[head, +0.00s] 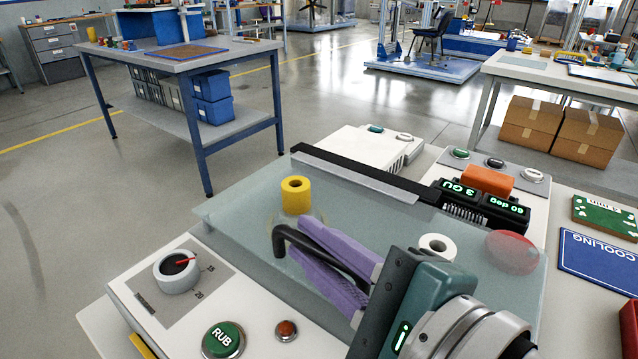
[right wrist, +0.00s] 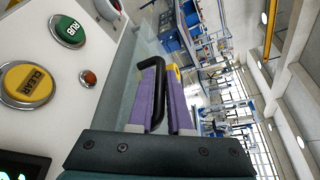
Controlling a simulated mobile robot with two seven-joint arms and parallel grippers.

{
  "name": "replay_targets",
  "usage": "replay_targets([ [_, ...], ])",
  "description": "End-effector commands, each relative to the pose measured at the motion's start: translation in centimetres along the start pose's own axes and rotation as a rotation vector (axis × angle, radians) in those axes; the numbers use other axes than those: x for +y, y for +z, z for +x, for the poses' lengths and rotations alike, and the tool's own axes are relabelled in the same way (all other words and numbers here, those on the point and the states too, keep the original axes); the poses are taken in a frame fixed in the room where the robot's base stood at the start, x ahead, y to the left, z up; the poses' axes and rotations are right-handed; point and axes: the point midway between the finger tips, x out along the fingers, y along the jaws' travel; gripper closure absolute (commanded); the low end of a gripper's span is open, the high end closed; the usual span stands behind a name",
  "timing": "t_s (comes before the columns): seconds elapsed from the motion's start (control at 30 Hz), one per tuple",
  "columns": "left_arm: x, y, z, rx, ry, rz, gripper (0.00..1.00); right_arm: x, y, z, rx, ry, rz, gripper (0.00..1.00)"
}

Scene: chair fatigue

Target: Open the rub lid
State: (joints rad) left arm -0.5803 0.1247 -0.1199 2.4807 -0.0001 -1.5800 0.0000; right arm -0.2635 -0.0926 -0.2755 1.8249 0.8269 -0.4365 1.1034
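The rub lid (head: 245,215) is a translucent grey-green panel over the machine, with a dark bar (head: 365,178) along its far edge. It looks lowered and roughly flat. Its black bent handle (head: 283,240) rises near the front left; it also shows in the right wrist view (right wrist: 158,85). My right gripper (head: 318,255) has purple fingers, one on each side of the handle bar, and looks shut on it. The fingers also show in the right wrist view (right wrist: 163,100). Part of the handle is hidden by the fingers. My left gripper is not in view.
A green RUB button (head: 223,339), a small red-brown button (head: 286,330) and a dial (head: 177,271) sit on the front panel. A yellow CLEAR button (right wrist: 27,84) is beside them. A yellow cylinder (head: 296,195) and a white ring (head: 438,246) show at the lid.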

Motion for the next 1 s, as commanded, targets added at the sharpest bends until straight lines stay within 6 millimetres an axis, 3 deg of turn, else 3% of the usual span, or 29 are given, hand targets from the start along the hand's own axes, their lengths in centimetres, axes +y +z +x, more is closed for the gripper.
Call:
replay_targets([
  [0.13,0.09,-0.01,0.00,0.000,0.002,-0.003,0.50,0.01,-0.01,-0.02,0.000,0.000,0.000,1.00],
  [1.0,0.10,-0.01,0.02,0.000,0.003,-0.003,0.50,0.01,-0.02,-0.03,0.000,0.000,0.000,1.00],
])
